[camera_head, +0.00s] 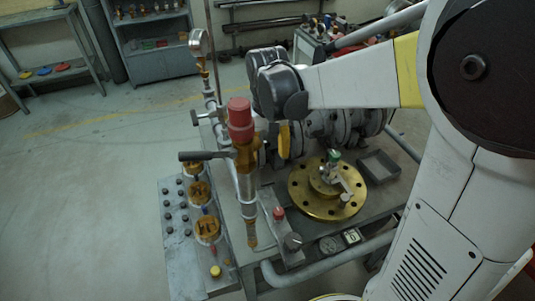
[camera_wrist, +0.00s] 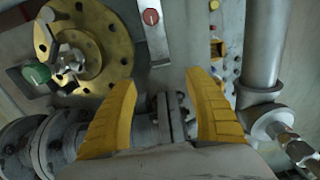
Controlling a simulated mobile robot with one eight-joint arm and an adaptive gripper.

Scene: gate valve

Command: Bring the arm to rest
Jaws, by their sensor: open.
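My gripper (camera_head: 284,142) hangs over the workbench in the head view, with one yellow finger showing. In the wrist view my gripper (camera_wrist: 160,80) has its two yellow fingers spread wide, with nothing held between them. A flanged grey pipe assembly (camera_head: 345,124) lies behind the gripper in the head view; its flanges (camera_wrist: 60,143) show below and between the fingers in the wrist view. A round brass flange (camera_head: 304,203) with a green-knobbed fitting (camera_head: 333,157) lies on the bench, apart from the gripper.
A red-capped brass valve (camera_head: 240,120) stands upright left of the gripper. A pressure gauge (camera_head: 199,42) rises on a pipe behind. A grey panel (camera_head: 178,240) with brass fittings and an open metal tray (camera_head: 380,167) flank the area. Floor at left is clear.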

